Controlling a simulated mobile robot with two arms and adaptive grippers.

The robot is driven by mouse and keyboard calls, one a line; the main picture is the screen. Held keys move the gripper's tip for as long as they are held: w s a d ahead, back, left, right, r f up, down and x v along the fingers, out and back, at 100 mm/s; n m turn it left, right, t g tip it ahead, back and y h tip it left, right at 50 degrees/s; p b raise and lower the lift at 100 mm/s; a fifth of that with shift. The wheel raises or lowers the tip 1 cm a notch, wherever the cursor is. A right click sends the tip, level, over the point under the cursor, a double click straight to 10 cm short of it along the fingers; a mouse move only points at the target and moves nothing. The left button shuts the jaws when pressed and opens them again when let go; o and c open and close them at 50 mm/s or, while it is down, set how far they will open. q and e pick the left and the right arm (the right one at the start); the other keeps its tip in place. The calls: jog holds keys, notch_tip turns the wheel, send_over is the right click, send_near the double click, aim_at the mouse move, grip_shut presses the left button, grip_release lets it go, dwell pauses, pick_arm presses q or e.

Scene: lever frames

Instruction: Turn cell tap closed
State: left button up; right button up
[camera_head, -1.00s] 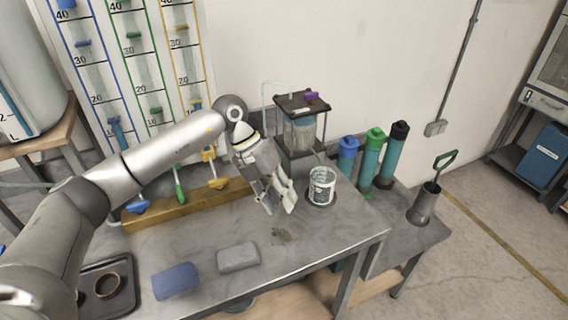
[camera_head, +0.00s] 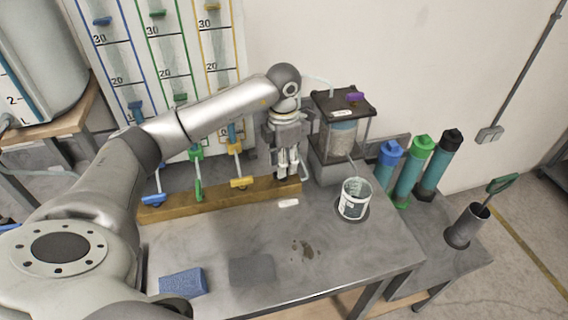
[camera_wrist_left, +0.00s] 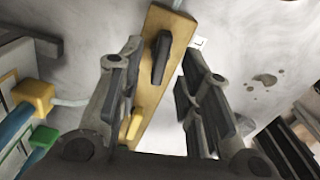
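My left gripper (camera_head: 288,170) points down over the right end of the wooden beam (camera_head: 220,198). In the left wrist view its fingers (camera_wrist_left: 163,52) are apart and empty. A dark lever (camera_wrist_left: 160,58) on the beam (camera_wrist_left: 178,35) shows between them; contact is not visible. A yellow handle (camera_wrist_left: 134,124) lies nearer. In the head view the gripper hides the dark lever. The clear cell (camera_head: 340,135) stands right of the gripper, with a purple lever (camera_head: 354,97) on its dark lid. I cannot tell which lever is the cell tap. My right gripper is out of view.
Blue (camera_head: 152,199), green (camera_head: 197,190) and yellow (camera_head: 241,183) taps line the beam. Capped bottles (camera_head: 410,172) stand right. The table's middle is mostly clear.

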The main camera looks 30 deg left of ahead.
pick_arm(q)
jog(key=shift+f, duration=1.05)
jog(key=c, duration=0.4)
grip_shut()
jog(key=shift+f+m+b, duration=0.2)
jog(key=shift+m+b, duration=0.2)
jog(key=shift+b, duration=0.25)
jog(key=shift+r+m+b, duration=0.15)
jog(key=shift+m+b, duration=0.2)
jog(key=shift+m, duration=0.15)
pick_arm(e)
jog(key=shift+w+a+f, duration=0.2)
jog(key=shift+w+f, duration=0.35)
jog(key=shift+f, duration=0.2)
